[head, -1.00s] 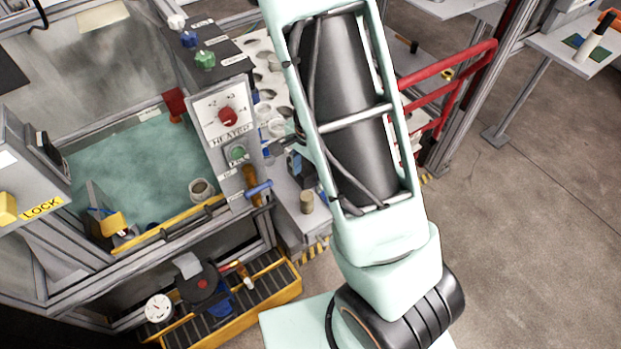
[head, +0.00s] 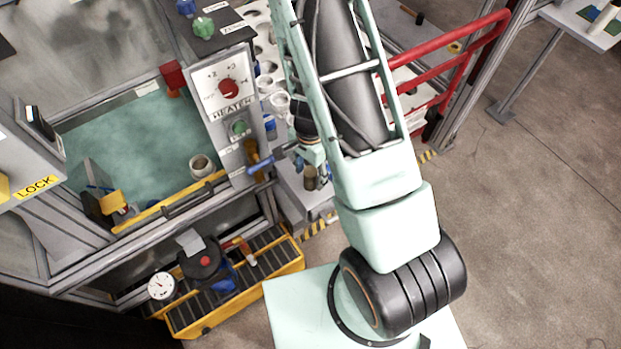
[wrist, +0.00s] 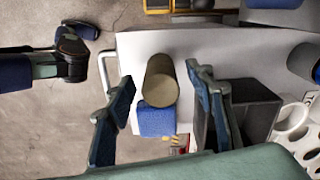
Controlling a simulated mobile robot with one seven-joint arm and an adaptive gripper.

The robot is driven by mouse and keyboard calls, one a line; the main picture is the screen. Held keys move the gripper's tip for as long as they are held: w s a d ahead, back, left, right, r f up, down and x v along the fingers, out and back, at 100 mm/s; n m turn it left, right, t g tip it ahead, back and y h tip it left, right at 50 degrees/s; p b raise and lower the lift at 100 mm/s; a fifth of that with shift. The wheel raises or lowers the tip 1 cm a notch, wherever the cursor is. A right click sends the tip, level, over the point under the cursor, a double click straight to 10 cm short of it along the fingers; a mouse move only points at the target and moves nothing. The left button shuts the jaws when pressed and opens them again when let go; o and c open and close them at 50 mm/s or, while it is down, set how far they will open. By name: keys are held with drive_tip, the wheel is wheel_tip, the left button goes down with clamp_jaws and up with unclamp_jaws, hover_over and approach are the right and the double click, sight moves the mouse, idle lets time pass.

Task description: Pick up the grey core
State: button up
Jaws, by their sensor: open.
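The grey core (head: 310,179), a short dull olive-grey cylinder, stands on the pale bench surface beside the heater cabinet. In the wrist view the core (wrist: 160,82) sits between the two blue-padded fingers of my gripper (wrist: 160,80), with a visible gap on both sides. My gripper is open and holds nothing. In the head view my gripper (head: 310,160) is right at the core and partly hides it. A blue block (wrist: 157,119) shows just beside the core in the wrist view.
A dark grey box (wrist: 256,106) lies close beyond the right finger, with a white holed rack (wrist: 292,122) past it. The heater panel (head: 226,90) with a protruding blue-handled lever (head: 262,164) stands left of my gripper. A red rail (head: 455,65) is behind my arm.

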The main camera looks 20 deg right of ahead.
drive_tip(key=shift+f, duration=0.55)
drive_tip(key=c, duration=1.2)
drive_tip(key=shift+o, duration=0.2)
drive_tip(key=shift+r, duration=0.1)
